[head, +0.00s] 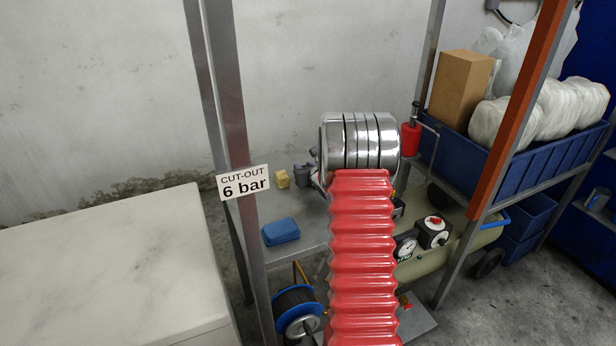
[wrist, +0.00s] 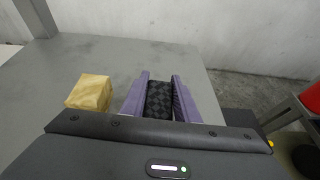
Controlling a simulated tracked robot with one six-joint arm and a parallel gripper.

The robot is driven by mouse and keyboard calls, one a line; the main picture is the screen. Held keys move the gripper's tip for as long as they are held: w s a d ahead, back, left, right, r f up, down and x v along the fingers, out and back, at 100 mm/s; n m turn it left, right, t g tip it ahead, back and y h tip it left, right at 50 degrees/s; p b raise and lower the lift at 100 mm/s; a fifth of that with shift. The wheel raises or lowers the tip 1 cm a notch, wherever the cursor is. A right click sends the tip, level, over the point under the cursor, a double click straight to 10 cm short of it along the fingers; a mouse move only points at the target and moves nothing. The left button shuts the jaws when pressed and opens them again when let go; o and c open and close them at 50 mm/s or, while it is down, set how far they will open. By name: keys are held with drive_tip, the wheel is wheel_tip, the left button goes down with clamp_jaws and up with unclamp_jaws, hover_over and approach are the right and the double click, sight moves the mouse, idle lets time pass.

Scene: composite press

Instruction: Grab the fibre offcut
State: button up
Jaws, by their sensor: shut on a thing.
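The fibre offcut (wrist: 159,98) is a dark block with a checkered weave. In the wrist view it sits between the two purple fingers of my gripper (wrist: 160,90), which are shut on it from both sides. I cannot tell whether it touches the grey tabletop (wrist: 130,60) or is held above it. In the head view my red-sleeved arm and shiny wrist hide most of this area, and I cannot make out the offcut there.
A yellow block (wrist: 90,92) lies left of my gripper, also seen in the head view (head: 282,179). A blue block (head: 281,231) lies nearer on the table (head: 310,230). A steel post with a "6 bar" sign (head: 244,182) stands left. A shelf with a blue crate (head: 490,160) stands right.

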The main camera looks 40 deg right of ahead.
sight(304, 166)
drive_tip(key=shift+r, duration=0.15)
drive_tip(key=shift+c, duration=0.2)
wheel_tip(304, 166, up, 10)
drive_tip(key=shift+f, duration=0.1)
idle(0.3)
idle(0.4)
